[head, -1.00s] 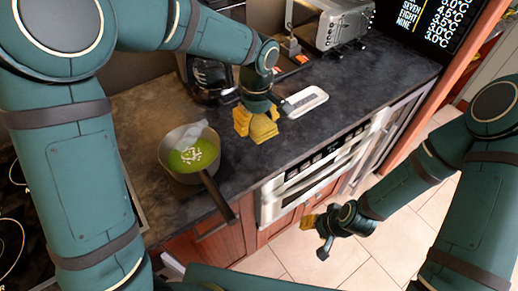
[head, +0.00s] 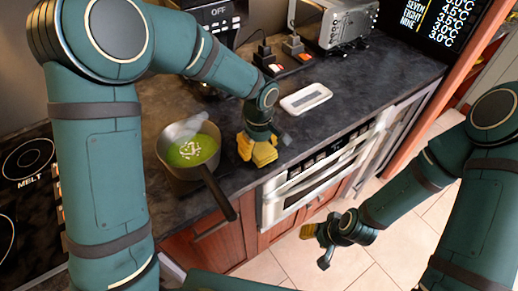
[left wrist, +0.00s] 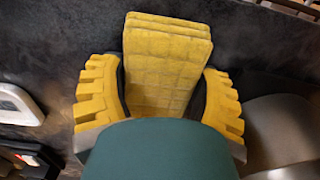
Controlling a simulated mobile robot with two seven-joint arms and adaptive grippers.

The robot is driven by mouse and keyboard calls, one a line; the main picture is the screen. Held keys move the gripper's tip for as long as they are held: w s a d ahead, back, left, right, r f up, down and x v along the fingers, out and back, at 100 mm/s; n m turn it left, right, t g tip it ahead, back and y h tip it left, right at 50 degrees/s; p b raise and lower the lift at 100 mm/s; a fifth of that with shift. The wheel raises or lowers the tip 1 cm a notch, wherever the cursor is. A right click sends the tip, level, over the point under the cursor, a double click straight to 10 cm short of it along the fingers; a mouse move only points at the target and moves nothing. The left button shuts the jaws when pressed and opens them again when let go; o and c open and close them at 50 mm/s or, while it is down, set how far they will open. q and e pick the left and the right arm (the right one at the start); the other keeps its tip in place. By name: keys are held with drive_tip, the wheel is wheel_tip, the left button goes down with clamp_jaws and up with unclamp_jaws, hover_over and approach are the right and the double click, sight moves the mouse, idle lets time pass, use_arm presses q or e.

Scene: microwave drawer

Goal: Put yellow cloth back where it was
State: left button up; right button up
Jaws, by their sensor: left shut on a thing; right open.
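The yellow cloth (left wrist: 166,62) is a folded, layered pad with a quilted surface. It sits between the yellow ridged fingers of my left gripper (left wrist: 160,98), which is shut on it. In the head view my left gripper (head: 258,150) is low over the dark counter, right of the pot, near the front edge. There the cloth is hard to tell from the yellow fingers, and I cannot tell whether it touches the counter. My right gripper (head: 318,238) is open and empty, out over the floor in front of the cabinets.
A pot (head: 172,178) with green soup and a grey utensil stands close left of my left gripper, its handle jutting over the front edge. A white tray (head: 305,98) lies behind to the right. A toaster (head: 350,22) and sockets (head: 268,62) are farther back. Counter (head: 365,90) at right is clear.

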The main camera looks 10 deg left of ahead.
use_arm(q)
drive_tip(key=shift+f, duration=0.45)
drive_tip(key=shift+f, duration=0.1)
drive_tip(key=o, duration=1.1)
drive_tip(key=shift+o, duration=0.2)
